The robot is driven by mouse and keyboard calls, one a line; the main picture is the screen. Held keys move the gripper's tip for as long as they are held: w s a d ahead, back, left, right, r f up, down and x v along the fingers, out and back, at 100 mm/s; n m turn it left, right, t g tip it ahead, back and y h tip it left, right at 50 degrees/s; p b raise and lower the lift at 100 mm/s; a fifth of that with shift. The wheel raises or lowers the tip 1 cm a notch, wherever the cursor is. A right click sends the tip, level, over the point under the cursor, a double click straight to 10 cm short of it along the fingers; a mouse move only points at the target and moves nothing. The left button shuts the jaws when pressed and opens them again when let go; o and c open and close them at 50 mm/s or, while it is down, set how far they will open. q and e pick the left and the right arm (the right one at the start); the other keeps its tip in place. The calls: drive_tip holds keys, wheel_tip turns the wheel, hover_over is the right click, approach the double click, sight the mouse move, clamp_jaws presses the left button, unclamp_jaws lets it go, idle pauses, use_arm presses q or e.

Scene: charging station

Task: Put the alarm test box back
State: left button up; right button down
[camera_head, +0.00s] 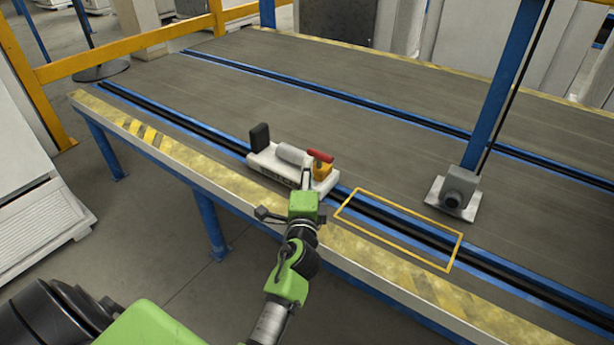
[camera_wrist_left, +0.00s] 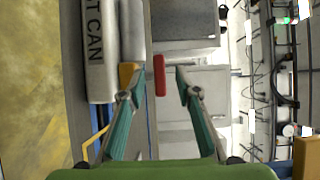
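The alarm test box (camera_head: 270,163) is a white unit with a black block at its left end, a grey cylinder on top, and a yellow part with a red handle (camera_head: 320,156) at its right end. It sits across the blue-edged rail on the table. My left gripper (camera_head: 307,182) is at the box's near right side, just below the red handle. In the left wrist view the red handle (camera_wrist_left: 159,75) shows between the two separated fingertips, with gaps on both sides. The box's lettered white side (camera_wrist_left: 97,50) is at the upper left there. My right gripper is not in view.
A yellow outlined rectangle (camera_head: 402,228) lies over the rail right of the box. A blue post (camera_head: 503,90) with a grey foot (camera_head: 458,192) stands behind it. The table (camera_head: 330,95) is mostly clear elsewhere. Yellow rails (camera_head: 120,57) border the far left.

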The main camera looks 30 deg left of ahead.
use_arm(q)
drive_tip(key=s+f+n, duration=0.1)
drive_tip(key=s, duration=0.1)
drive_tip(key=s+f+n+g, duration=0.1)
drive_tip(key=s, duration=0.1)
drive_tip(key=s+f+n, duration=0.1)
drive_tip(key=s+n, duration=0.1)
drive_tip(key=shift+s+a+g, duration=0.15)
drive_tip(key=shift+s+g, duration=0.15)
drive_tip(key=shift+g, duration=0.1)
drive_tip(key=s+d+f+n+g+h, duration=0.3)
drive_tip(key=s+d, duration=0.4)
drive_tip(key=s, duration=0.3)
drive_tip(key=s+d+f+n+g+h, duration=0.3)
drive_tip(key=s+d+f+h, duration=0.3)
drive_tip(key=s, duration=0.4)
drive_tip(key=shift+s+d+f+g, duration=0.15)
drive_tip(key=shift+d+f+g, duration=0.45)
drive_tip(key=shift+d, duration=0.6)
